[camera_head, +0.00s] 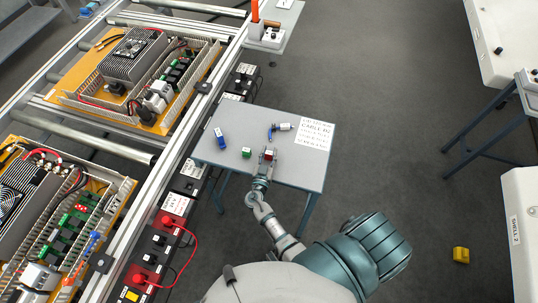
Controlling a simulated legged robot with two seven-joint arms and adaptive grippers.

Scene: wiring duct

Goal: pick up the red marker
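The red marker (269,153) shows as a small red block on the small grey table (310,163), right of a green block (246,152). My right gripper (267,158) reaches over the table's front edge, with its fingertips at the red marker. The fingers partly hide the marker. The view is too small to tell whether they are closed on it or only around it. My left gripper is not in view.
A blue piece (221,139) stands left on the table, and a blue-and-grey piece (280,127) lies farther back. A printed sheet (315,133) covers the back right corner. A rail frame (170,180) with wired panels runs along the left.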

